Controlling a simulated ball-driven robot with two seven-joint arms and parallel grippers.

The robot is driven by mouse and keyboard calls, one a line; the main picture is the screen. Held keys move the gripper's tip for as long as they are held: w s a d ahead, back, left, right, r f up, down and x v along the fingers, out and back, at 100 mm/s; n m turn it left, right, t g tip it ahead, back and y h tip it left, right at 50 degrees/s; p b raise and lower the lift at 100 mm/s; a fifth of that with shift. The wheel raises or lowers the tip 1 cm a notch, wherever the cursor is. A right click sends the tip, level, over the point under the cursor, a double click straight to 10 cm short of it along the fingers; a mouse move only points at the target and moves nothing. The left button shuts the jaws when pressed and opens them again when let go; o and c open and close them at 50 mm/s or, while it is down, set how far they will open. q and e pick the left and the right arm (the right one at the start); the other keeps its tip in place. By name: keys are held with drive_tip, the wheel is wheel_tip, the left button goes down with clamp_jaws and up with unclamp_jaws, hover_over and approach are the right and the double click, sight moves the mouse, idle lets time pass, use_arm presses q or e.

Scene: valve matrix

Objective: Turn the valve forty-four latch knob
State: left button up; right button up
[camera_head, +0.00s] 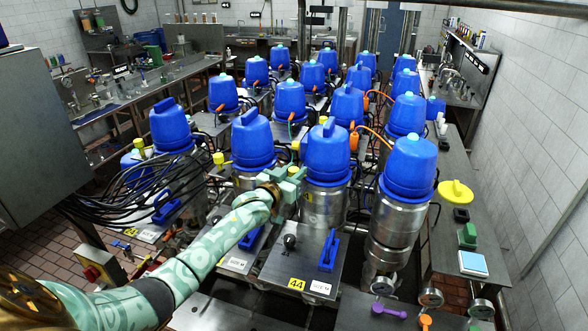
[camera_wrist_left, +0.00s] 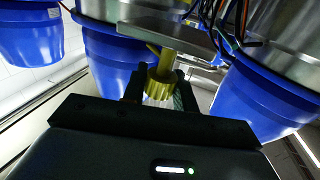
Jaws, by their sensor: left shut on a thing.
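The yellow "44" label (camera_head: 296,284) is on the front of a grey metal plate before a blue-capped metal cylinder (camera_head: 326,195). My left arm reaches in from the lower left, and its gripper (camera_head: 287,182) is beside that cylinder, between it and the blue-capped unit (camera_head: 252,140) to its left. In the left wrist view, a ribbed yellow knob (camera_wrist_left: 159,86) sits between the dark fingers of my left gripper (camera_wrist_left: 158,90), which are shut on it. In the head view the gripper mostly hides this knob. My right gripper is not in view.
Several blue-capped cylinders stand in close rows behind and beside the gripper. A black ball handle (camera_head: 290,241) and a blue lever (camera_head: 329,250) stand on the plate in front. Black cables (camera_head: 130,185) bunch at left. A bench (camera_head: 455,230) runs along the right.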

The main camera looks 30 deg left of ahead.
use_arm(q)
drive_tip(key=shift+r, duration=0.1)
drive_tip(key=o, duration=0.7)
drive_tip(key=shift+s+b, duration=0.75)
drive_tip(key=shift+s, duration=7.4)
